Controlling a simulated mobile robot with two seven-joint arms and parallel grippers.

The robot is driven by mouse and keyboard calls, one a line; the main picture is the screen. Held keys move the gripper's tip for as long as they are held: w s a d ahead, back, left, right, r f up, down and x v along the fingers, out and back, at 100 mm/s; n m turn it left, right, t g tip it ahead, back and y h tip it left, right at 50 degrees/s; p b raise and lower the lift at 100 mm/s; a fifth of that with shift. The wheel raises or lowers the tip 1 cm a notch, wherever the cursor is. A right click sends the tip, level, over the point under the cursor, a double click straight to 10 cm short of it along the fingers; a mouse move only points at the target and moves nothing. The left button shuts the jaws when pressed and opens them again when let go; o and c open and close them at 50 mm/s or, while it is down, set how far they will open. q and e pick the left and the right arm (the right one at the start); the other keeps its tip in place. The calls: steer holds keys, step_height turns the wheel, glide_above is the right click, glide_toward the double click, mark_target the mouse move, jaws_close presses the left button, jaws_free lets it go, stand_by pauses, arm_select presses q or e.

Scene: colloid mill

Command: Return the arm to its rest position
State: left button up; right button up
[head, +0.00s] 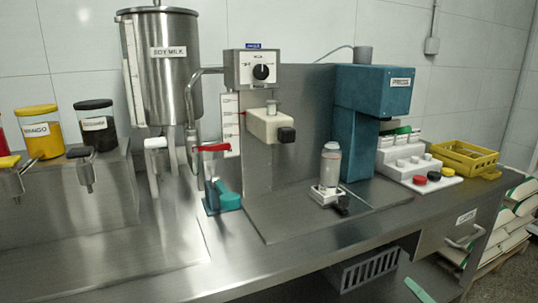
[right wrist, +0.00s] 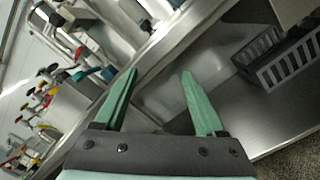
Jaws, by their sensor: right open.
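My right gripper shows in the right wrist view (right wrist: 159,73) with its two green fingers spread apart and nothing between them. In the head view only a small green piece of it (head: 418,290) shows at the bottom right, in front of the counter's front edge. The rest of my right arm is hidden. My left gripper is in neither view.
The steel counter (head: 270,262) carries a soy milk tank (head: 160,85), a teal press (head: 372,95) and a yellow crate (head: 465,158). A grey basket (head: 370,270) is below the counter. White sacks (head: 512,215) are stacked at the right.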

steer(key=s+a+f+m+g+h, duration=0.2)
steer(key=s+a+f+m, duration=0.2)
steer(key=f+m, duration=0.45)
steer(key=s+a+f+m+g+h, duration=0.1)
steer(key=s+a+f+m+h, duration=0.25)
steer(key=f+m, duration=0.45)
steer(key=s+a+f+m+g+y, duration=0.1)
steer(key=s+a+f+m+g, duration=0.2)
steer(key=s+a+m, duration=0.25)
steer(key=s+a+f+m+g+y, duration=0.2)
steer(key=s+a+f+m+g, duration=0.1)
steer(key=s+a+f+m, duration=0.25)
arm_select(q)
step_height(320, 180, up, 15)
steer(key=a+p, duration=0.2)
steer(key=p, duration=1.7)
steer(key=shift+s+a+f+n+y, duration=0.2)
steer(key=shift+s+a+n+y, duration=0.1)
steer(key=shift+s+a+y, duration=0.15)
arm_select(e)
step_height(320, 180, up, 16)
steer(key=s+d, duration=0.1)
steer(key=shift+s+h, duration=0.4)
steer(key=shift+h, duration=0.05)
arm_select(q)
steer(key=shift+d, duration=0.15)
arm_select(e)
steer(key=shift+r, duration=0.1)
